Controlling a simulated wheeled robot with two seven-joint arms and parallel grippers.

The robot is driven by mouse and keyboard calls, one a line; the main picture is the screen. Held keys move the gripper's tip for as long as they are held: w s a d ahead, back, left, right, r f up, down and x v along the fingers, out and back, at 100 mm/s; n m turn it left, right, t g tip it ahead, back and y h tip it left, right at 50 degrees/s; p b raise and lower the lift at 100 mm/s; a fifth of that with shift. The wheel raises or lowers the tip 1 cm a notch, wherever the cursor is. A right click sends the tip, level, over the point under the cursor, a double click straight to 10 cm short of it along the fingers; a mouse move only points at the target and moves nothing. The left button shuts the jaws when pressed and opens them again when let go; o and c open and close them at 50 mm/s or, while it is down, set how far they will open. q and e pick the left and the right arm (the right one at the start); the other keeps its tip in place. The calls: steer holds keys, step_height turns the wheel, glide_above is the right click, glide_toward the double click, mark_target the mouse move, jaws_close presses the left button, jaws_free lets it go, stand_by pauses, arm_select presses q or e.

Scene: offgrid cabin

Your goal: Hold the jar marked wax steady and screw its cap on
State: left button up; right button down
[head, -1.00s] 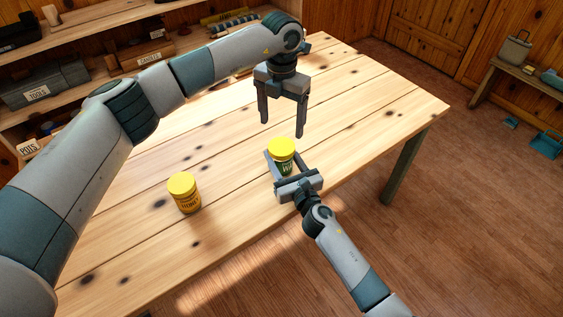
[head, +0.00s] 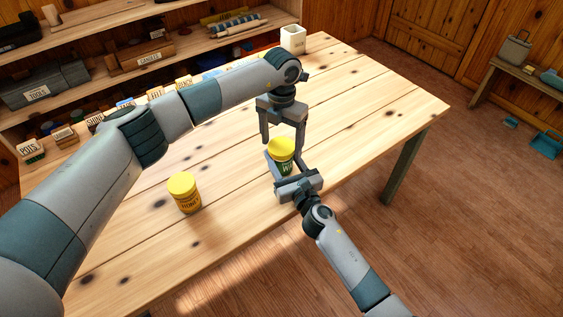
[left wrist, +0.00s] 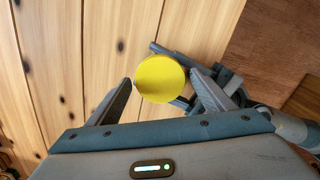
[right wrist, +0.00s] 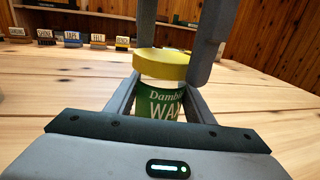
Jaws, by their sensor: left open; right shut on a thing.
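The wax jar (head: 284,168) has a green label and stands upright on the table. Its label reads "WA" in the right wrist view (right wrist: 160,103). A yellow cap (head: 281,148) sits on its top; I cannot tell how tightly. My right gripper (head: 282,167) is shut on the jar's body from the front. My left gripper (head: 284,143) points down from above, its open fingers on either side of the cap. In the left wrist view the round cap (left wrist: 160,78) lies between the fingertips, with a gap on the left side.
A second yellow-capped jar (head: 185,193) with a yellow label stands on the table (head: 330,100) to the left. A white container (head: 293,39) stands at the far edge. Shelves with labelled boxes (head: 150,55) line the back left. The table's right part is clear.

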arm_select(q)
steer(key=shift+c, duration=0.3)
steer(key=c, duration=1)
steer(key=shift+c, duration=0.2)
steer(key=o, duration=1.2)
step_height(320, 180, up, 12)
